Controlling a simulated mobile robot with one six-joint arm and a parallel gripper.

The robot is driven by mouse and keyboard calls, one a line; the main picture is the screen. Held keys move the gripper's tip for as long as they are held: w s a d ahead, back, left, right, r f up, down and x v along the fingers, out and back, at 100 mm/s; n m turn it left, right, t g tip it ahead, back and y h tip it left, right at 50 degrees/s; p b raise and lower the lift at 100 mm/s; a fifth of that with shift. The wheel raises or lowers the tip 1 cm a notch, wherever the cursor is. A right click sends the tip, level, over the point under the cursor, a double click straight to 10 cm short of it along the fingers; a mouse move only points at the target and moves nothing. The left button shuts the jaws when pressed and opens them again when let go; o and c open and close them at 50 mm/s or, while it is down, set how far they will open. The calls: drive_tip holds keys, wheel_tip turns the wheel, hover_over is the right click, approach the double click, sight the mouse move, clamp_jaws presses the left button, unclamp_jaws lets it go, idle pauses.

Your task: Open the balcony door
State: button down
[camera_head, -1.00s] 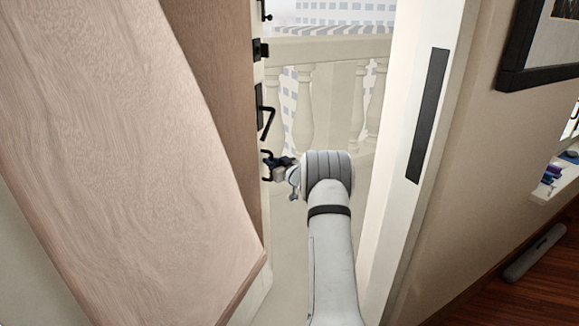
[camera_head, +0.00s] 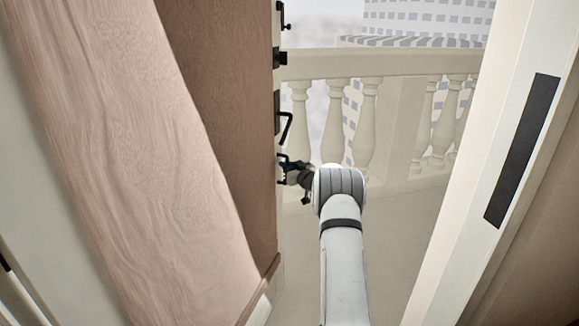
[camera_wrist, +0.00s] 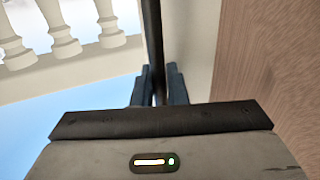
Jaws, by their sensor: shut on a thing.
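The balcony door stands open at the left, seen nearly edge-on, with black fittings along its pale edge (camera_head: 279,98). A black lever handle (camera_head: 287,128) sits above a black pull handle (camera_head: 281,160). My gripper (camera_head: 290,170) is at the pull handle, low on the door edge. In the wrist view my gripper (camera_wrist: 159,88) is shut on a dark upright bar (camera_wrist: 153,35), the pull handle, between its two fingers. The pale door face lies just right of the bar. My forearm hides part of the floor outside.
A large brown wooden panel (camera_head: 110,160) fills the left side. The pale door frame (camera_head: 470,180) with a black strip (camera_head: 522,150) stands at the right. Between them the opening shows the balcony floor (camera_head: 400,240) and a stone balustrade (camera_head: 400,75).

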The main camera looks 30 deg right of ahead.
drive_tip(key=shift+a, duration=0.1)
drive_tip(key=c, duration=1.5)
unclamp_jaws()
drive_tip(key=shift+c, duration=0.2)
drive_tip(key=shift+s, duration=0.1)
drive_tip(key=s+d, duration=0.1)
drive_tip(key=s, duration=0.6)
drive_tip(key=shift+s+d+p, duration=0.15)
drive_tip(key=shift+s+p, duration=0.15)
drive_tip(key=shift+p, duration=0.05)
